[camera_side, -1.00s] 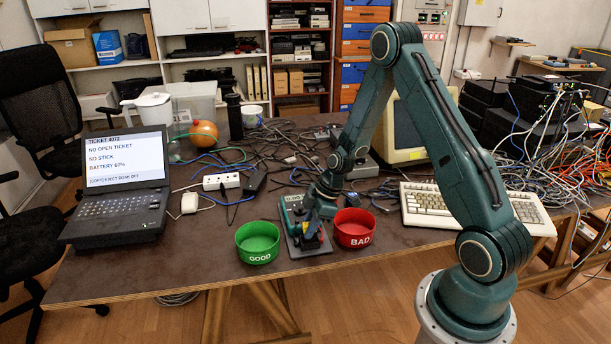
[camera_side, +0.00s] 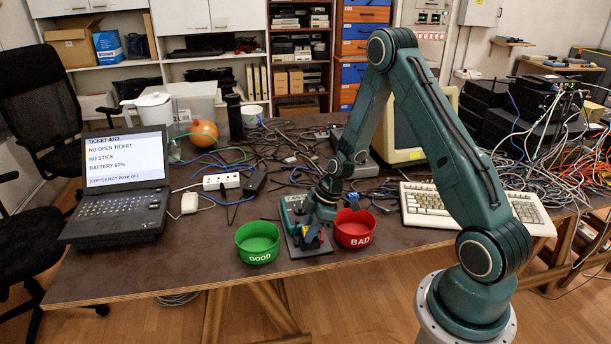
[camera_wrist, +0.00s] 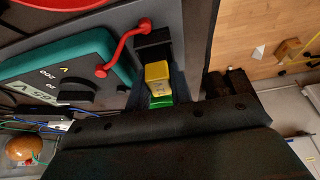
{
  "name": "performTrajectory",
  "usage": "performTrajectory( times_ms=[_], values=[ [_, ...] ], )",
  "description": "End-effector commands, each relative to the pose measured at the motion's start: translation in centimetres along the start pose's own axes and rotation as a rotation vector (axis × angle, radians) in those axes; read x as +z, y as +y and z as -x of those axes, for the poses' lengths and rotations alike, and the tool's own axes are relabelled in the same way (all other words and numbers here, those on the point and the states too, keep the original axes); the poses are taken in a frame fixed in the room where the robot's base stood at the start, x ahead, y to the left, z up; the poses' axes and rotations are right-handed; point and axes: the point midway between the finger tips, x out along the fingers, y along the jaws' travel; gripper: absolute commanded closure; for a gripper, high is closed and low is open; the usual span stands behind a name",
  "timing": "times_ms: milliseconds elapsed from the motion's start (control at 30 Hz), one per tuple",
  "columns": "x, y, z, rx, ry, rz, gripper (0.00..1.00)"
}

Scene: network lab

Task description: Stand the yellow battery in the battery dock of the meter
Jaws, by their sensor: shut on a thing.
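The yellow battery (camera_wrist: 157,73) shows in the wrist view with a green end towards my gripper (camera_wrist: 161,92). My gripper is shut on it. The black battery dock (camera_wrist: 153,42) lies just beyond the yellow end, at the meter's edge; I cannot tell whether the battery is seated or only close to it. The teal meter (camera_wrist: 70,72) has a dial and a red lead running to the dock side. In the side view my gripper (camera_side: 312,235) is low over the front of the meter (camera_side: 292,203), and hides most of the dock and battery.
A green GOOD bowl (camera_side: 258,246) stands close on the left and a red BAD bowl (camera_side: 355,231) close on the right. A laptop (camera_side: 122,190) is further left. Cables and a power strip (camera_side: 221,181) lie behind. The table's front left is clear.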

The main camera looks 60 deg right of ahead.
Motion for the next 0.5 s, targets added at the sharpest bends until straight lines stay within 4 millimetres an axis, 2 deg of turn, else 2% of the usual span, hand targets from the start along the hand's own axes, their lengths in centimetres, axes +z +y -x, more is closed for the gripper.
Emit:
performTrajectory(
  times_ms=[167,200,300,333,500],
  values=[
    [0.05,0.01,-0.13,0.0,0.0,0.0,1.0],
    [0.05,0.01,-0.13,0.0,0.0,0.0,0.76],
    [0.05,0.01,-0.13,0.0,0.0,0.0,0.57],
    [0.05,0.01,-0.13,0.0,0.0,0.0,0.53],
    [0.05,0.0,-0.12,0.0,0.0,0.0,0.53]
  ],
)
